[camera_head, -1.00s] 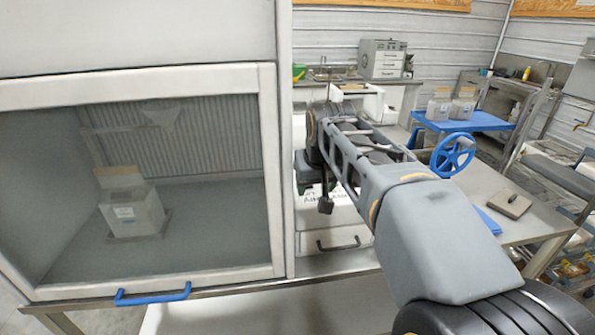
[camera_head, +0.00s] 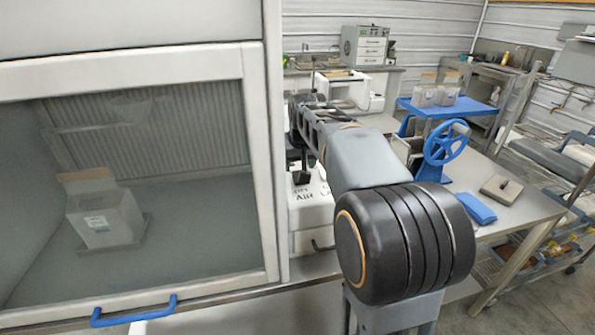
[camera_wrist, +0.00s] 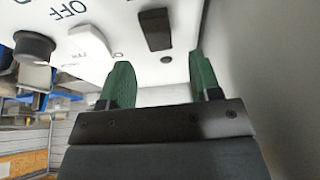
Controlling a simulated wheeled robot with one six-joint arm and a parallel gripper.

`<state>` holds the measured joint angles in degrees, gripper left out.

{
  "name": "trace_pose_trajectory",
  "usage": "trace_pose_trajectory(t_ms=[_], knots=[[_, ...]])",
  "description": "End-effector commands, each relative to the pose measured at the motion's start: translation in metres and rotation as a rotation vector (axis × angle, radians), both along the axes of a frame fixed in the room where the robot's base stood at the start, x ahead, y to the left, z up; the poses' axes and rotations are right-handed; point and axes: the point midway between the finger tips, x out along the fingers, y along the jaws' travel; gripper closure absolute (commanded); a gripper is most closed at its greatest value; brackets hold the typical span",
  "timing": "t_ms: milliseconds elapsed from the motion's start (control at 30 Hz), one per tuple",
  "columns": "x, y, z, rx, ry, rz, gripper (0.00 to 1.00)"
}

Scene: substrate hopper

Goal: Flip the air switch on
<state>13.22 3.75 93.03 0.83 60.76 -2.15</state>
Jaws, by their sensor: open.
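A white box (camera_head: 309,210) with partly hidden lettering that seems to read "AIR" stands right of the hood in the head view. In the wrist view its white panel (camera_wrist: 120,28) shows "OFF" lettering, a black rocker-like switch (camera_wrist: 155,29), a white switch (camera_wrist: 91,42) and a round black knob (camera_wrist: 33,46). I cannot tell for certain which is the air switch. My gripper (camera_wrist: 158,70) is open with green fingers apart and empty. The black switch lies just beyond the gap between the fingertips, apart from them. In the head view my arm hides part of the box.
A glass-fronted hood (camera_head: 256,100) with a blue handle (camera_head: 134,311) stands close on the left. A blue handwheel (camera_head: 446,143) and a blue pad (camera_head: 475,208) are on the right of the bench (camera_head: 520,207). A grey wall (camera_wrist: 270,70) runs close beside my gripper.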

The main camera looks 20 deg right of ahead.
Motion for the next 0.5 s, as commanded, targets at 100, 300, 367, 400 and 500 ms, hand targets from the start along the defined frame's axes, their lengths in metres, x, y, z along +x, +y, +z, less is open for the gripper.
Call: trace_pose_trajectory(t_ms=[100,300,367,400,500], knots=[[0.006,-0.002,-0.016,0.001,0.002,-0.001,0.43],[0.012,-0.004,-0.032,0.0,0.001,-0.002,0.43],[0.013,-0.004,-0.034,0.0,0.0,-0.002,0.43],[0.014,-0.004,-0.035,0.0,0.0,-0.002,0.43],[0.014,-0.004,-0.036,0.0,0.0,-0.002,0.43]])
